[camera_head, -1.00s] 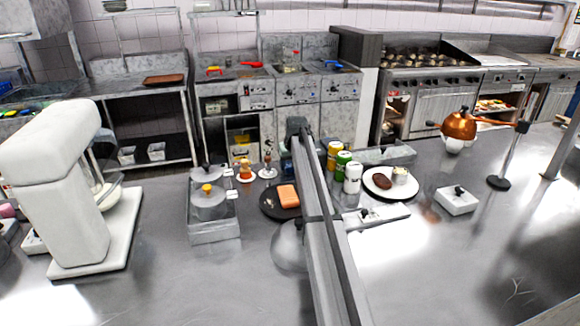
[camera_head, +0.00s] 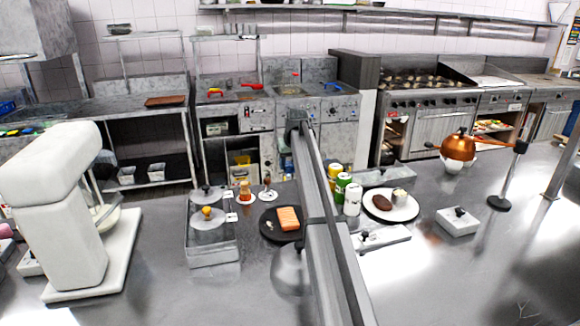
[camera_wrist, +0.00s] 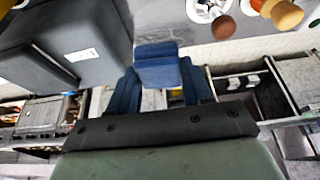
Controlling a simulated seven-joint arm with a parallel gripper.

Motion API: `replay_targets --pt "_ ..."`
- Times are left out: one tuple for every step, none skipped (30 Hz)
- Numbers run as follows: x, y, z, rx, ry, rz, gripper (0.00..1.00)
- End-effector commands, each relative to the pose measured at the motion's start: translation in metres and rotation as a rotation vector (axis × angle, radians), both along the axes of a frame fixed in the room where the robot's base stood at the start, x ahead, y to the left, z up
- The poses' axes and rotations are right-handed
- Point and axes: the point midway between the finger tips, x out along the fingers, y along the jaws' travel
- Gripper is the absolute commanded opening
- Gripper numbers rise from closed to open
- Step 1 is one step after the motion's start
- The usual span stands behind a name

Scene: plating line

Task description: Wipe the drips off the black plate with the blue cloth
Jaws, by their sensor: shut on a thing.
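The black plate (camera_head: 267,233) lies on the steel counter left of my arm in the head view. It bears an orange fillet with pale stripes (camera_head: 289,218) and small pale marks on its left side; I cannot tell whether these are drips. My gripper (camera_wrist: 157,85) shows in the wrist view, its two blue fingers shut on the blue cloth (camera_wrist: 157,65), a folded pad between the fingertips. The cloth looks apart from any surface. My arm hides the gripper and cloth in the head view. The plate is not clearly identifiable in the wrist view.
A steel tray (camera_head: 213,257) with lidded pots stands left of the plate. Two small mills on white saucers (camera_head: 246,198) stand behind it. Several bottles (camera_head: 352,199) and a white plate with food (camera_head: 410,212) are to the right. A white mixer (camera_head: 70,210) stands far left.

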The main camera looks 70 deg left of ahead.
Motion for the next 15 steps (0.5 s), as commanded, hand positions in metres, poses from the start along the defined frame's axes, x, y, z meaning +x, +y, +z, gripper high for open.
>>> replay_targets --pt "0.000 0.000 0.000 0.000 0.000 0.000 0.10" --pt "0.000 0.000 0.000 0.000 0.000 0.000 0.46" --pt "0.000 0.000 0.000 0.001 0.000 0.000 0.43" --pt "0.000 0.000 0.000 0.001 0.000 0.000 0.40" --pt "0.000 0.000 0.000 0.001 0.000 0.000 0.37" --pt "0.000 0.000 0.000 0.001 0.000 0.000 0.33" --pt "0.000 0.000 0.000 0.001 0.000 0.000 0.30" --pt "0.000 0.000 0.000 0.001 0.000 0.000 0.27" --pt "0.000 0.000 0.000 0.001 0.000 0.000 0.25" --pt "0.000 0.000 0.000 0.001 0.000 0.000 0.25" --pt "-0.001 0.000 0.000 0.001 0.000 0.001 0.25" --pt "-0.003 0.001 0.000 0.001 0.000 0.002 0.25" --pt "-0.004 0.001 0.001 0.001 -0.001 0.004 0.25" --pt "-0.007 0.000 0.002 0.001 0.000 0.006 0.25" --pt "-0.011 -0.004 0.003 0.001 0.000 0.009 0.25"
